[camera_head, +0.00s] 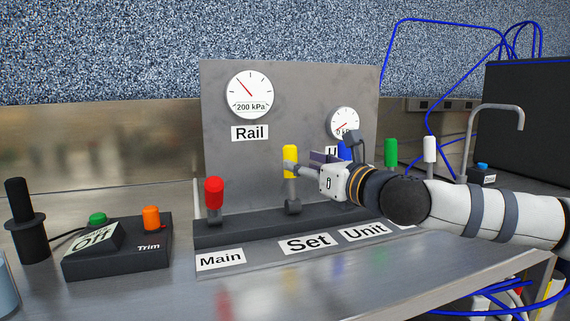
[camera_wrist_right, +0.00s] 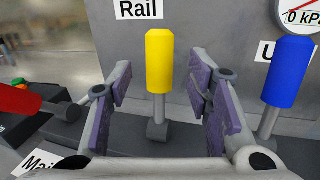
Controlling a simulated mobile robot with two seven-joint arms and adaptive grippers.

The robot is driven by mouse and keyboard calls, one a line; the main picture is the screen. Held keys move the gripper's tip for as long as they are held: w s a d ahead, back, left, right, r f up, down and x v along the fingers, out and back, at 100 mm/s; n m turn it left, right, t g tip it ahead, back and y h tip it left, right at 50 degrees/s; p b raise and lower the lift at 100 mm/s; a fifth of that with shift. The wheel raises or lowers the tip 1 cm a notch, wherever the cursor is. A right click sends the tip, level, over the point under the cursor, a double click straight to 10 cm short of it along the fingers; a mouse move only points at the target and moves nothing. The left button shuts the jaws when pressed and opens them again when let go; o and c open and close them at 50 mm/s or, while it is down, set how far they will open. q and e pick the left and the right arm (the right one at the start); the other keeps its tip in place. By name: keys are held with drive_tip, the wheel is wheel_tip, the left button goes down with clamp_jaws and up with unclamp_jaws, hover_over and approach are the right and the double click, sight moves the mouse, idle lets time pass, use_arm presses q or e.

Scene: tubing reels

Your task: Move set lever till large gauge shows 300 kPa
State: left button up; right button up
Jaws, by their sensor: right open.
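The large gauge (camera_head: 249,95), above the Rail label, reads 200 kPa, and its needle points up and left. The set lever has a yellow handle (camera_head: 290,161) and stands about upright behind the Set label (camera_head: 309,242). My right gripper (camera_head: 298,163) is at the handle, reaching in from the right. In the right wrist view the yellow handle (camera_wrist_right: 159,60) is between the two spread fingers of my right gripper (camera_wrist_right: 160,75), with gaps on both sides. I cannot tell whether the fingertips reach past it. My left gripper is not in view.
A red lever (camera_head: 214,193) stands left of the yellow one. A blue lever (camera_wrist_right: 288,72) is close to the right finger. Green (camera_head: 391,152) and white (camera_head: 430,150) levers are farther right. The small gauge (camera_head: 343,122) shows 0 kPa. A Trim box (camera_head: 120,262) sits left.

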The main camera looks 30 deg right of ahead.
sight(291, 159)
drive_tip(key=w, duration=0.5)
drive_tip(key=shift+f, duration=0.1)
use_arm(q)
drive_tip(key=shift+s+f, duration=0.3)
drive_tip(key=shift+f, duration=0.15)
use_arm(e)
drive_tip(key=shift+w, duration=0.35)
